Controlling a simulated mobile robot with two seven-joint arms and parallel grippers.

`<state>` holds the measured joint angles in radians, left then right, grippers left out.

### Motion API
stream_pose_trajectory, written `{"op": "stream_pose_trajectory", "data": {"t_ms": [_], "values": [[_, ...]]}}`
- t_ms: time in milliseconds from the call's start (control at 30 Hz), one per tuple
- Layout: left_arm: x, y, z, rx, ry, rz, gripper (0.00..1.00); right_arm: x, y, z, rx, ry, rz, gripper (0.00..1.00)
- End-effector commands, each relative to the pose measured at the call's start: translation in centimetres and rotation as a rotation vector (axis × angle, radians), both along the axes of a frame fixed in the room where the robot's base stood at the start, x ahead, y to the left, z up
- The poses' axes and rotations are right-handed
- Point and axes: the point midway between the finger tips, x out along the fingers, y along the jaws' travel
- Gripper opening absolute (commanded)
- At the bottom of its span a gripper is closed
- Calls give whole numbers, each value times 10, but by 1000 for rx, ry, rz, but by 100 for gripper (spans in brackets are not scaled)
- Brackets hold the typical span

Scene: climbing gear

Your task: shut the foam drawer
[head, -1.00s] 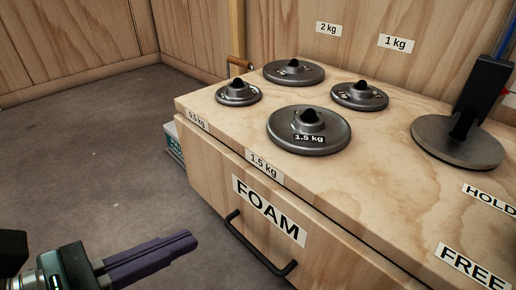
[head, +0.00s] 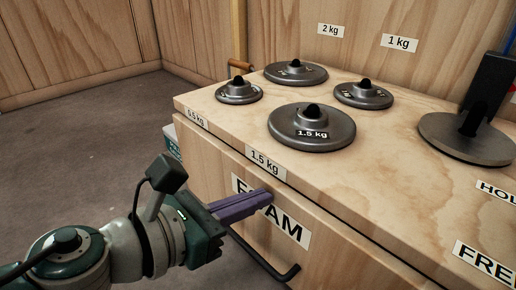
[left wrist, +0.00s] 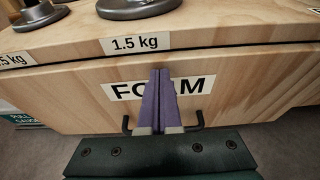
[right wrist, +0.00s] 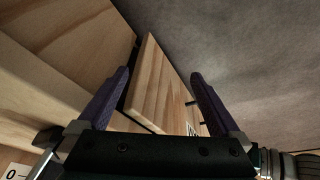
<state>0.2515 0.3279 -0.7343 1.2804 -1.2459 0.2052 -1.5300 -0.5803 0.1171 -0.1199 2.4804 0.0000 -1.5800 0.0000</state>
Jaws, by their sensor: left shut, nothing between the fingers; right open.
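The foam drawer (head: 205,178) has a plain wooden front with a FOAM label and a black bar handle (head: 285,272). A dark gap shows between the drawer front (right wrist: 165,85) and the cabinet in the right wrist view, so it stands out somewhat. My left gripper (head: 262,197) is shut and empty. Its purple fingertips (left wrist: 160,72) cover the middle of the FOAM label, above the handle; I cannot tell if they touch the front. My right gripper (right wrist: 160,78) is open, with the drawer front's end showing between its fingers; it is outside the head view.
Several grey disc weights, including a 1.5 kg one (head: 312,128), stand on the wooden top (head: 235,125). A disc with a black upright (head: 467,138) stands at the right. The grey floor (head: 80,150) to the left is clear.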

Motion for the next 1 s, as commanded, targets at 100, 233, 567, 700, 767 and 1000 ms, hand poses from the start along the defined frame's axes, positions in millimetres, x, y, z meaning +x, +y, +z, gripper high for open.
{"op": "stream_pose_trajectory", "data": {"t_ms": [100,233,567,700,767,1000], "values": [[0,0,0,0,0,0,0,0,0,0,-1,0,1,100],[7,-5,0,-2,-1,2,0,0,-1,-1,-3,1,2,100],[31,-31,0,0,0,0,0,0,-2,-5,-7,-1,4,100],[31,-30,0,0,0,0,0,0,-2,-4,-7,0,4,100],[31,-30,0,0,0,0,0,0,-2,-4,-7,0,4,100],[30,-26,0,1,0,1,0,0,-1,-4,-5,0,4,100]]}}
